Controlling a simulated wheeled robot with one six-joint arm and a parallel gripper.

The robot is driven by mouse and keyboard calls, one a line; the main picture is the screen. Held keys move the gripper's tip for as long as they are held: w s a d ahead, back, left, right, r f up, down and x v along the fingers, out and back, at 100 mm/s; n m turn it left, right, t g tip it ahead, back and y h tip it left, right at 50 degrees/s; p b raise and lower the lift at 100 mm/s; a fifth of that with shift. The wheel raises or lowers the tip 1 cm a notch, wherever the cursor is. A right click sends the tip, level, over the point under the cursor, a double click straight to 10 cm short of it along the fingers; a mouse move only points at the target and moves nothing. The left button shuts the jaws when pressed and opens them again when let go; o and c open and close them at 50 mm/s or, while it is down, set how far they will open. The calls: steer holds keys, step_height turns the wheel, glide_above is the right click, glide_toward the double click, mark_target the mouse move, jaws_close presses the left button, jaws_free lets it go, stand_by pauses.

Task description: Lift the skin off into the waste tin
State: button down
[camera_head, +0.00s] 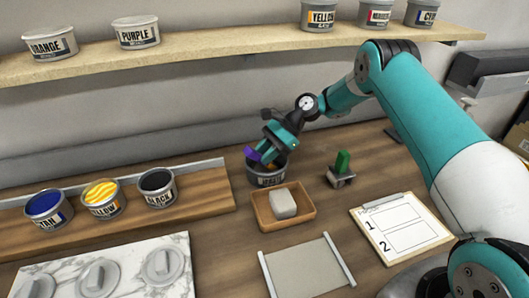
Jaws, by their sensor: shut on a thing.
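My gripper (268,150) is shut on a purple-handled tool (252,154). It is over the mouth of a dark grey tin (266,180), whose label is too small to read surely. The tool's lower end is hidden by the gripper and the rim; a small orange-yellow patch shows near the tin's mouth. The open yellow tin (103,197) on the wooden stand has a wavy orange-striped surface. I cannot tell whether a skin hangs on the tool.
Open cyan (46,206) and black (157,185) tins flank the yellow one. A wooden tray (260,217) holds a pale block (283,203). A green-handled tool (343,162) stands in a holder. A clipboard (401,228) and grey sheet (306,272) lie nearby.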

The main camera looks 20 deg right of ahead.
steer(key=shift+f, duration=0.7)
steer(key=shift+f+p, duration=0.1)
steer(key=shift+p, duration=0.25)
stand_by(1.8)
stand_by(0.7)
step_height(320, 180, up, 12)
steer(key=p, duration=0.9)
steer(key=shift+f+p, duration=0.15)
steer(key=shift+p, duration=0.15)
